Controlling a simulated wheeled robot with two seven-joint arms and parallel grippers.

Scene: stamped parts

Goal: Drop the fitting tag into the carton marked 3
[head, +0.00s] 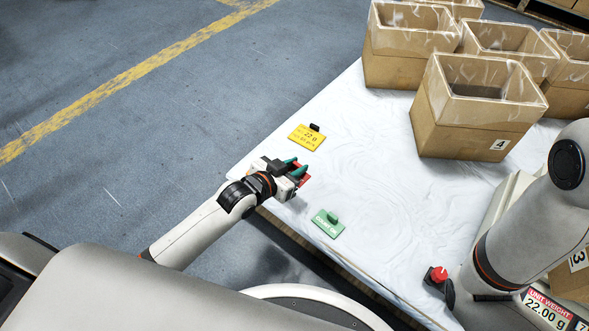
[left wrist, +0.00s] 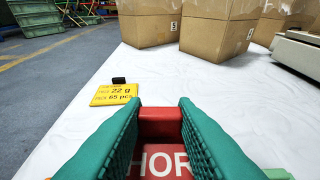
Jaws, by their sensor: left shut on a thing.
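My left gripper (head: 296,172) is near the left edge of the white-covered table and is shut on a red tag (head: 304,181). In the left wrist view its green fingers stand either side of the red tag's grip (left wrist: 160,122), with "HOR" readable below. A green tag (head: 328,224) lies nearer. The carton marked 3 (head: 570,284) is partly hidden at the lower right. My right arm crosses the right side; its gripper is unclear.
A carton marked 4 (head: 470,132) stands at the back, with several more cartons behind it. A scale display (head: 549,309) reads unit weight 22.00 g. A red knob (head: 439,274) is near the front edge. The middle of the table (head: 375,165) is clear.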

